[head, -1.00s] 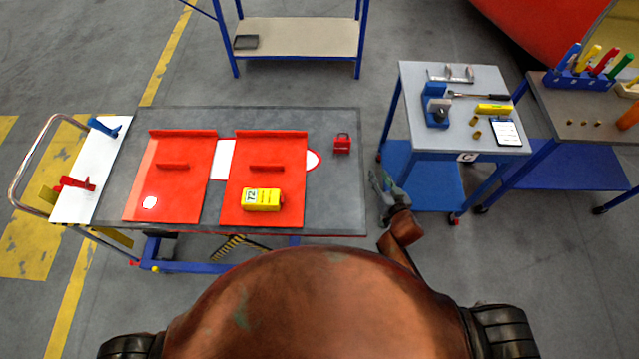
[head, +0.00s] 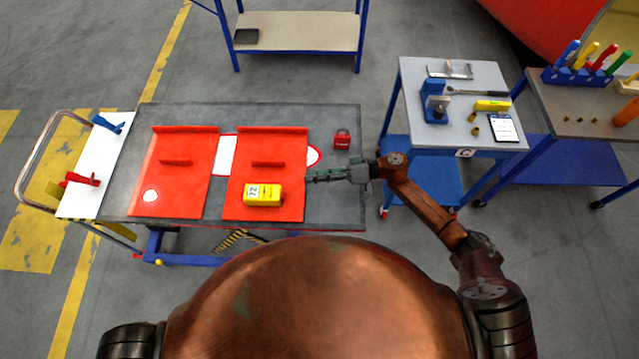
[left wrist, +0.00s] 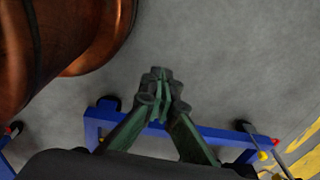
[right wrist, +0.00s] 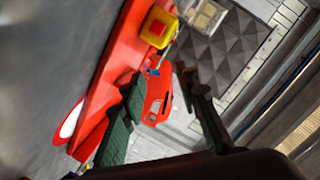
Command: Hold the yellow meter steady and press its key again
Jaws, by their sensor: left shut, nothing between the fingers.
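The yellow meter (head: 263,195) lies on the right red panel (head: 290,145), near its front edge, with a white number label on top. In the right wrist view the yellow meter (right wrist: 160,27) shows a red square key on the side facing me. My right gripper (head: 318,175) is just right of that panel, apart from the meter. The right wrist view shows its fingers (right wrist: 160,80) spread, with nothing held between them. My left gripper (left wrist: 160,78) is shut and empty over the floor, out of the head view.
A red padlock-like block (head: 342,139) stands on the grey table (head: 340,205), behind my right gripper. A second red panel (head: 170,195) lies to the left. A tool trolley (head: 470,75) stands on the right. Blue table framing (left wrist: 195,131) shows near my left gripper.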

